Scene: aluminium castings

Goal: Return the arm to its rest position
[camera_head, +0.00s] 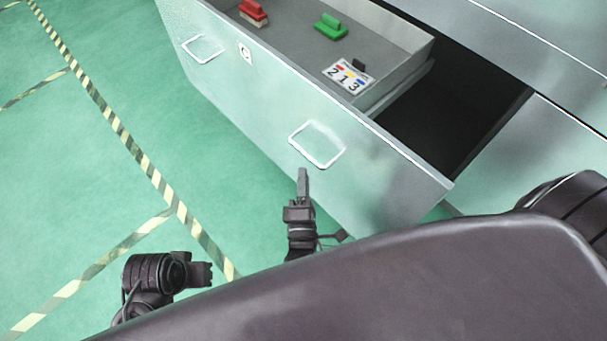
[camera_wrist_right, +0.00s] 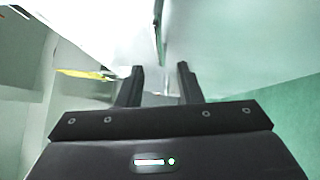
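My right gripper (camera_head: 303,175) is just below the right handle (camera_head: 317,146) of a drawer that is pulled out. In the right wrist view, its two fingers (camera_wrist_right: 160,70) are apart with nothing held between them. A handle edge (camera_wrist_right: 158,32) shows ahead of the gap, apart from the fingertips as far as I can see. My left arm's end (camera_head: 195,274) is at the lower left over the floor, and its fingers cannot be made out.
The open drawer (camera_head: 250,100) holds a red stamp (camera_head: 253,11), a green stamp (camera_head: 331,26) and a number card (camera_head: 348,77). Its front also has a left handle (camera_head: 202,48). Green floor with striped tape (camera_head: 140,160) lies clear to the left.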

